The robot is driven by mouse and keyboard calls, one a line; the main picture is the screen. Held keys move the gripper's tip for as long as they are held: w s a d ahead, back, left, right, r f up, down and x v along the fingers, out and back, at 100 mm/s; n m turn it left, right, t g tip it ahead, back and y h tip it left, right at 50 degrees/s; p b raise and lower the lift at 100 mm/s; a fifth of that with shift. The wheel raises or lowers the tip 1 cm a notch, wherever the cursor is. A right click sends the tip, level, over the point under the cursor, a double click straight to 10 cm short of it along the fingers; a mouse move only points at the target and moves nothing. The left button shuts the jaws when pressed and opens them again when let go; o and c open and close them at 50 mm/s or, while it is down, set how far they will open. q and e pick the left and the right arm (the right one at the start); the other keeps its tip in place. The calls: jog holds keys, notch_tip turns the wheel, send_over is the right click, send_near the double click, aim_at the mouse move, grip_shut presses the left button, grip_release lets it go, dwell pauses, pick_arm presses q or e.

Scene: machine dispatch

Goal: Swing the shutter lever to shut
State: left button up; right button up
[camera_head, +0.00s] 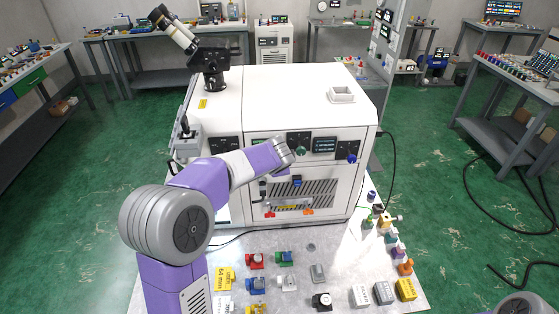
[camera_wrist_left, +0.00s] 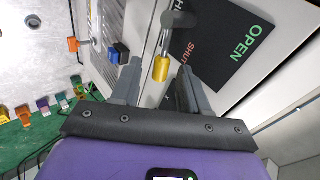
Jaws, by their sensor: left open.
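The shutter lever (camera_wrist_left: 164,50) shows in the left wrist view as a thin metal rod on a grey pivot, with a yellow tip. Its black plate (camera_wrist_left: 228,50) carries a green OPEN label and a red SHUT label; the lever's pivot partly covers the plate near SHUT. My left gripper (camera_wrist_left: 160,70) is open, one finger on each side of the yellow tip. Gaps show on both sides and contact is not visible. In the head view my left arm reaches the machine front beside the plate (camera_head: 299,138), and the lever is hidden there. My right gripper is out of view.
The white machine (camera_head: 285,90) has a blue knob (camera_head: 351,159) right of the plate and another blue part (camera_head: 297,181) below it. Orange parts sit lower on its front. Several small coloured items stand on the table (camera_head: 345,255) before it.

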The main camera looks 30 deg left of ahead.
pick_arm(q)
jog(key=v, duration=0.7)
jog(key=shift+r, duration=0.15)
jog(key=shift+s, duration=0.15)
